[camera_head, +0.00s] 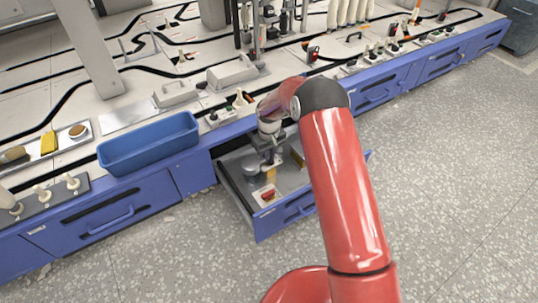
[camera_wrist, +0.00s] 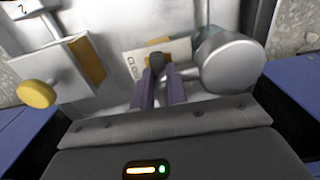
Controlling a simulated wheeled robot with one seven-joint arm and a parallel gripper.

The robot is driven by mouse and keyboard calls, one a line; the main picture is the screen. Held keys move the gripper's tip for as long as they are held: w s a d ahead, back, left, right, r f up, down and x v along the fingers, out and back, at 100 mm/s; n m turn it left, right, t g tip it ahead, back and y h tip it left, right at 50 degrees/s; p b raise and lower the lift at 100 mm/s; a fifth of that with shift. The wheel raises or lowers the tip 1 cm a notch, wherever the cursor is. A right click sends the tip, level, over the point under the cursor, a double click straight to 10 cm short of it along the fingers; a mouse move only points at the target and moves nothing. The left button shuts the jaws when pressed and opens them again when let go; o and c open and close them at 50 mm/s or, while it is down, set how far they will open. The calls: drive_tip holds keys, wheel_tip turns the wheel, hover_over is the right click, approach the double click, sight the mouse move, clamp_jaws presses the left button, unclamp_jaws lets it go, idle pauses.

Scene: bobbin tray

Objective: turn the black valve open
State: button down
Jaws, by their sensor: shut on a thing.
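The black valve (camera_wrist: 157,61) shows as a small dark handle in the middle of the wrist view. The two fingers of my gripper (camera_wrist: 160,76) are closed around it, one on each side. How far the valve is turned cannot be told. In the head view my gripper (camera_head: 269,158) reaches down into an open blue-fronted drawer (camera_head: 285,212), and the valve is hidden there.
In the wrist view a silver cylinder (camera_wrist: 232,62) stands close right of the fingers. A grey box with a yellow knob (camera_wrist: 37,93) is at left. A pale card with small squares (camera_wrist: 133,66) lies behind the valve. A blue bin (camera_head: 150,143) sits on the bench.

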drive_tip(key=c, duration=1.4)
unclamp_jaws()
drive_tip(key=shift+r+p, duration=0.65)
drive_tip(key=shift+r, duration=3.25)
